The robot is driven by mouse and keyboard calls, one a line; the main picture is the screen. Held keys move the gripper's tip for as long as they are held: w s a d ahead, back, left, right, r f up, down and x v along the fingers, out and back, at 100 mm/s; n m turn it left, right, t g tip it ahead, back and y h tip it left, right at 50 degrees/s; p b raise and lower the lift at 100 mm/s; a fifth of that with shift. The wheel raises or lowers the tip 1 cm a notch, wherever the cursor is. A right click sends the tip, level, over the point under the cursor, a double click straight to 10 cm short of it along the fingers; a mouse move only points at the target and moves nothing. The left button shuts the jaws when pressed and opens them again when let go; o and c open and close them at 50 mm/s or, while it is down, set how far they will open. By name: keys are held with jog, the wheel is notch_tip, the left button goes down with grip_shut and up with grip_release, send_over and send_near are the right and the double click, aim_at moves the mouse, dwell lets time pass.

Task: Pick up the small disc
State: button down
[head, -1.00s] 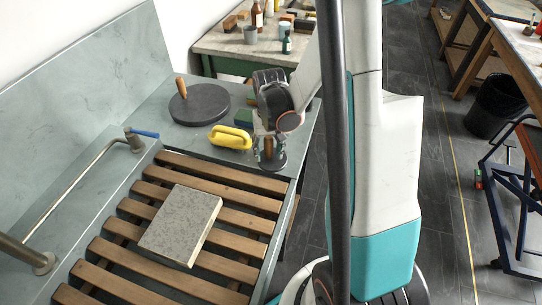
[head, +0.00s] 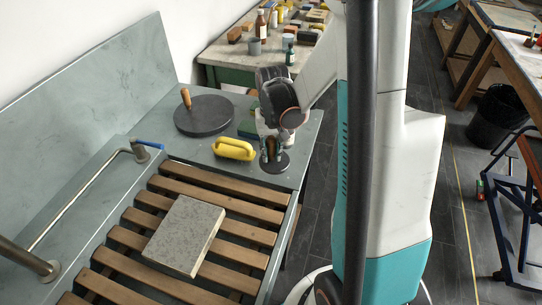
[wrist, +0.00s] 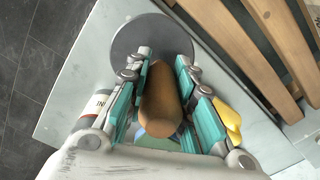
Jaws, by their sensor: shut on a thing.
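The small disc (head: 274,165) is a dark grey round plate with an upright brown wooden handle. It sits at the right end of the grey-green ledge. In the wrist view the disc (wrist: 150,32) shows beyond the fingers, and its handle (wrist: 161,100) stands between the pads. My gripper (head: 271,150) is above the disc with its fingers on both sides of the handle. It is shut on the handle, as the wrist view also shows (wrist: 160,85). I cannot tell whether the disc is clear of the ledge.
A larger dark disc (head: 205,117) with a wooden handle lies to the left. A yellow handled tool (head: 234,149) lies close beside the gripper. A stone slab (head: 185,236) rests on the wooden slats (head: 222,200).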

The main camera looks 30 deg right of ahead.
notch_tip(320, 180, up, 15)
jog(key=p, duration=0.4)
jog(key=c, duration=2.3)
grip_release()
grip_shut()
